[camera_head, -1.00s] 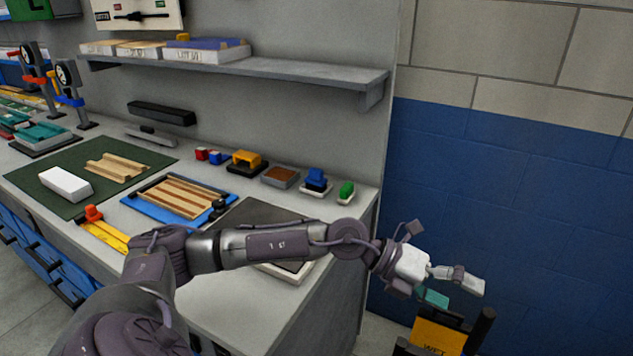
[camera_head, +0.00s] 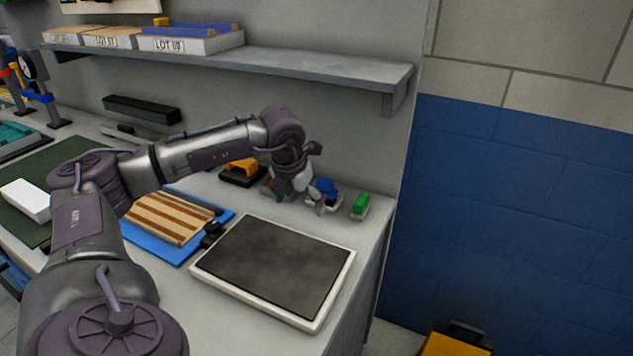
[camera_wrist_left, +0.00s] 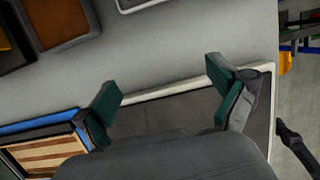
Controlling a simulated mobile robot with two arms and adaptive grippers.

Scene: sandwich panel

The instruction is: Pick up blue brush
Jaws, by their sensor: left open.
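The blue brush (camera_head: 326,187) sits on a small light base at the back right of the bench, in the head view. My left gripper (camera_head: 318,203) is just to its left and front, partly covering its base; I cannot tell whether they touch. In the left wrist view my left gripper (camera_wrist_left: 165,85) is open, with green-padded fingers spread and nothing between them. The blue brush is not clearly visible there; only a pale-rimmed edge shows at the top. My right gripper is not in view.
A green brush (camera_head: 360,205) stands to the right of the blue one. An orange-and-black block (camera_head: 240,170) is to the left. A dark pad in a white frame (camera_head: 275,262) lies in front, beside a striped wooden panel (camera_head: 172,217). A shelf (camera_head: 300,66) hangs above.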

